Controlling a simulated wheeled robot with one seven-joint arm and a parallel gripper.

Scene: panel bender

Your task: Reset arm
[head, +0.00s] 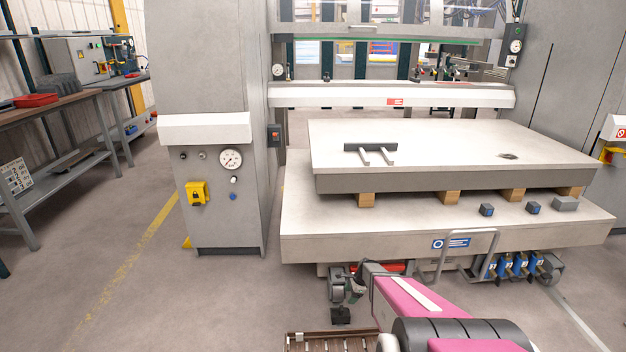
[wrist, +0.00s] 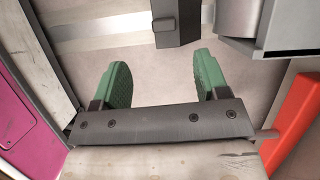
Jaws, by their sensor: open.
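My gripper (wrist: 160,75) shows in the wrist view with its two green-padded fingers well apart. Nothing is between the fingers; grey floor shows past them. In the head view my pink arm reaches from the bottom right toward the front edge of the press's lower bed (head: 360,246).
A pale slab (head: 450,143) rests on wooden blocks (head: 449,197) above the bed. A grey column (head: 220,205) with a gauge stands left of it. A dark block (wrist: 177,22) and a red part (wrist: 293,125) are close to the fingers. Floor (head: 120,220) at left is clear.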

